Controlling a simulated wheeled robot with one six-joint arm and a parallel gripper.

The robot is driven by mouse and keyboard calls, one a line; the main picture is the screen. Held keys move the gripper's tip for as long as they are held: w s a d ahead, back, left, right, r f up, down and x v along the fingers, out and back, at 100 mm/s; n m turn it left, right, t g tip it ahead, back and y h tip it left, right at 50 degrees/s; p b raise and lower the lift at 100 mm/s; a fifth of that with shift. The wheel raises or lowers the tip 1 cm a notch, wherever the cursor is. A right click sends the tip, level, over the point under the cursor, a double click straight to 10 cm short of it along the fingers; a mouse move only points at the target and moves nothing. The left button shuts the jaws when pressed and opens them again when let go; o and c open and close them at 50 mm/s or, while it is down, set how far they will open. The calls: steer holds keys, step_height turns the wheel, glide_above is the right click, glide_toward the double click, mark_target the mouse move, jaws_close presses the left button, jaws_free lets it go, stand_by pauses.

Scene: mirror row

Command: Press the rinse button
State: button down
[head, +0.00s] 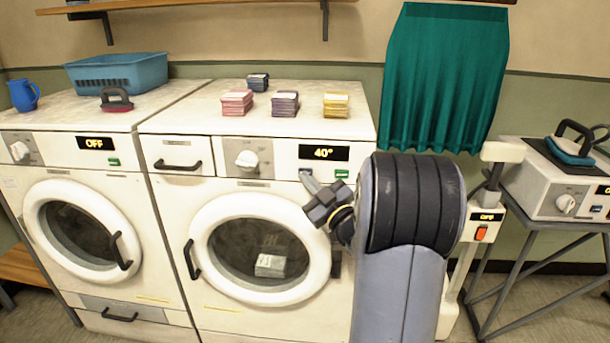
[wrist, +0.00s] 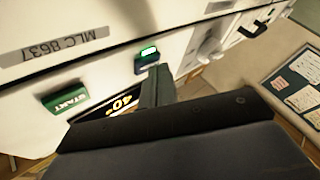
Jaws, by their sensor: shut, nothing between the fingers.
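The right-hand washing machine (head: 165,225) has a black "40°" display (head: 324,153) on its panel. Beneath it are a green START button (head: 342,174) and a small dark blue button (head: 306,170). In the wrist view, the START button (wrist: 65,101) is at left and the blue button (wrist: 147,60), with a lit green patch at its edge, is near the middle. The blue button's label is not readable. My gripper (head: 308,179) is shut and empty, its tip just below the blue button. In the wrist view, the fingertips (wrist: 157,82) are close beside that button; contact cannot be told.
The left washer (head: 80,180) reads OFF. A round door (head: 262,248) with a dark handle is below the panel. A post with an orange switch (head: 482,233) and a side table with an appliance (head: 560,190) are at right.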

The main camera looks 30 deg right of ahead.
steer(key=shift+s+a, duration=0.25)
steer(key=shift+s, duration=0.15)
steer(key=shift+b, duration=0.3)
steer(key=s+a, duration=0.1)
steer(key=s+a+b, duration=0.1)
steer(key=s, duration=0.1)
steer(key=s+a+b, duration=0.1)
steer(key=s, duration=0.1)
steer(key=shift+a, duration=0.15)
